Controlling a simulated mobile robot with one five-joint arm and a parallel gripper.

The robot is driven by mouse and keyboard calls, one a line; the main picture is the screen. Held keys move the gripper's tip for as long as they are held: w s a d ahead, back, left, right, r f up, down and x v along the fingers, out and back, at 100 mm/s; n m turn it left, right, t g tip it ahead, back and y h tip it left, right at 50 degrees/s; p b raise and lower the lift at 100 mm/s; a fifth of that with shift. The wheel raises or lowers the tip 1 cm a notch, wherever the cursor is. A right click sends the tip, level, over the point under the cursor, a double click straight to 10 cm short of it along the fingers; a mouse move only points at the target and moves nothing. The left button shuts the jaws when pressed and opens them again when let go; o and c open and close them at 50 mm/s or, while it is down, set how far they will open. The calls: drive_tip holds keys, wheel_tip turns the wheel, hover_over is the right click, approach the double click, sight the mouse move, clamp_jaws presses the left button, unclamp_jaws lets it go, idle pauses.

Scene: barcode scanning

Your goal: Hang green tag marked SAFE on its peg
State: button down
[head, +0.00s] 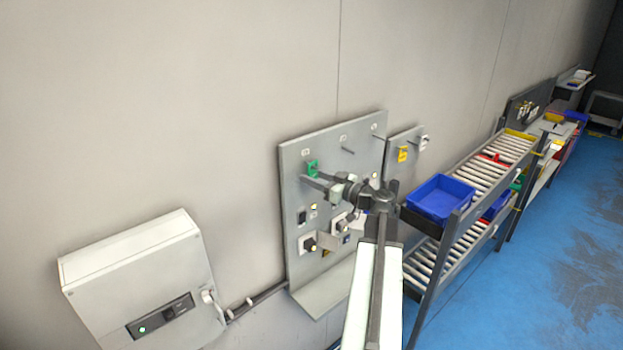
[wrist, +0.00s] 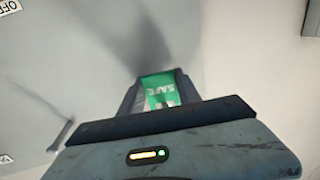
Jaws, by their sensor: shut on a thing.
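The green tag marked SAFE (wrist: 160,90) is between the jaws of my gripper (wrist: 157,84) in the wrist view, its lettering upside down. In the head view the green tag (head: 312,168) is at the upper left of the grey wall panel (head: 285,220), and my gripper (head: 308,180) reaches it from the right. My gripper is shut on the tag. A bare peg (head: 348,150) sticks out of the panel to the right of the tag. Whether the tag touches a peg behind it is hidden.
Small labels, switches and knobs (head: 310,243) sit lower on the panel. A yellow tag (head: 402,154) hangs on a smaller panel to the right. A grey box (head: 140,270) is at lower left. A roller rack with a blue bin (head: 440,198) stands to the right.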

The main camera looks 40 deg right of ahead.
drive_tip(key=shift+f, duration=0.1)
drive_tip(key=c, duration=0.8)
unclamp_jaws()
drive_tip(key=shift+o, duration=0.2)
drive_tip(key=s, duration=1)
drive_tip(key=shift+a, duration=0.35)
drive_tip(key=shift+s, duration=0.1)
